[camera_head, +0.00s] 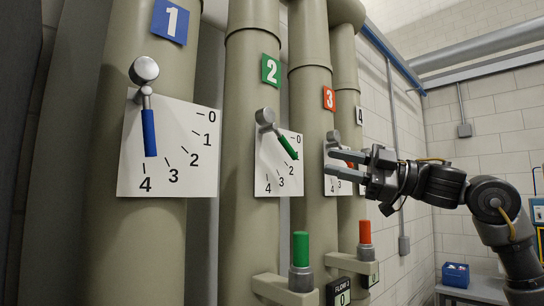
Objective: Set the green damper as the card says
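The green damper lever (286,146) sits on the pipe marked 2, pivoting at a grey knob above its white dial (262,176). The lever tilts down and right, its tip near where the 1 would be, above the 2; the 3 and 4 show lower. My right gripper (331,162) comes in from the right, right of the green lever and apart from it in the picture. Its two fingers are spread and empty, in front of the pipe 3 dial. My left gripper is out of view. No instruction card can be made out.
The blue lever (149,132) on pipe 1 hangs nearly straight down. The red lever on pipe 3 is mostly hidden by my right gripper. Green-capped (300,250) and red-capped (365,232) posts stand below. A "FLOW 2" display (340,292) reads 0. A blue box (455,275) is lower right.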

